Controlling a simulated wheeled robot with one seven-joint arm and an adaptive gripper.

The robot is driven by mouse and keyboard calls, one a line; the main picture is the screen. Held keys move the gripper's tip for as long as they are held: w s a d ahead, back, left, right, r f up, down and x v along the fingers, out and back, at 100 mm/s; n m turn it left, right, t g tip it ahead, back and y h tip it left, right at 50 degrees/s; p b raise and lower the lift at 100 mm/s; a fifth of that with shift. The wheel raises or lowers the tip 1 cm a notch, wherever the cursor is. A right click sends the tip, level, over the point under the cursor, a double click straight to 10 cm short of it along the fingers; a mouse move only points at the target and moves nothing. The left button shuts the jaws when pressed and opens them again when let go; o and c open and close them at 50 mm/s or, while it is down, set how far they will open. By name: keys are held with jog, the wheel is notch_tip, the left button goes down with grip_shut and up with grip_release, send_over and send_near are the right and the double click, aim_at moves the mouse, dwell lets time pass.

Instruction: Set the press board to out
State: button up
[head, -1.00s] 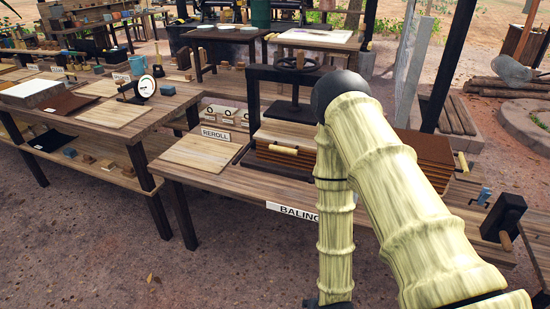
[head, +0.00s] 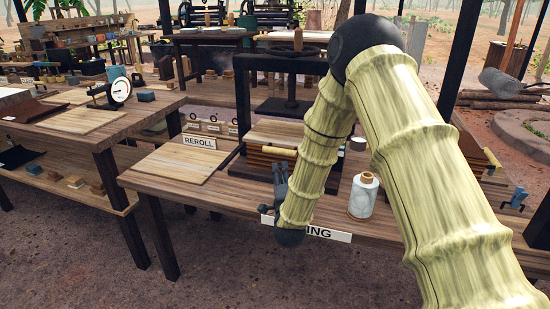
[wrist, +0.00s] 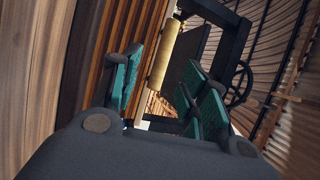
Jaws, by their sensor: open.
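The baling press (head: 292,78) stands on the table with its dark frame and handwheel. A pale board (head: 275,133), which looks like the press board, lies over a stack of brown sheets in it. A yellow wooden handle (head: 268,151) is at the front edge, partly hidden by my arm. My gripper (head: 281,170) is in front of the press, close to the handle. In the wrist view the handle (wrist: 166,58) shows beyond and between the teal pads of my open gripper (wrist: 165,95). I cannot see contact; the jaws look empty.
A white spool-like bottle (head: 363,195) stands right of my forearm on the table. The BALING sign (head: 335,235) hangs at the front edge. A bare board (head: 183,163) lies left, below the REROLL sign (head: 199,142). A dial scale (head: 120,90) stands on the left table.

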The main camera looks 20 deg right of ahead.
aim_at(278, 154)
jog(key=x, duration=1.1)
jog(key=shift+w+r, duration=0.3)
jog(key=shift+r, duration=0.15)
grip_shut()
